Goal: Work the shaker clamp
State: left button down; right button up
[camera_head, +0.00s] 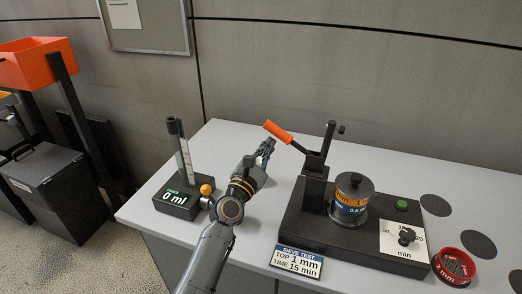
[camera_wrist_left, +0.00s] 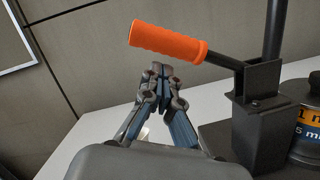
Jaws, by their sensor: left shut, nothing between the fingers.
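The shaker clamp has an orange-handled lever (camera_head: 278,131) on a black post (camera_head: 315,178) at the left end of a black shaker base (camera_head: 350,237). The handle points up and to the left. It also shows in the left wrist view (camera_wrist_left: 168,41), above my fingers. A sieve stack (camera_head: 350,200) stands on the base beside the post. My right gripper is out of view.
A timer dial (camera_head: 406,237) and green button (camera_head: 402,204) sit on the base's right side. A sign (camera_head: 296,262) reads TOP 1 mm, TIME 15 min. A red-rimmed sieve (camera_head: 456,266) lies at right. A 0 ml measuring device (camera_head: 177,200) stands left of my arm.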

pick_arm(q)
jog(key=shift+d+r, duration=0.15)
jog(key=shift+r, duration=0.1)
jog(key=shift+r+p, duration=0.15)
jog(key=shift+p, duration=0.15)
jog(key=shift+r+m, duration=0.25)
jog(key=shift+m, duration=0.15)
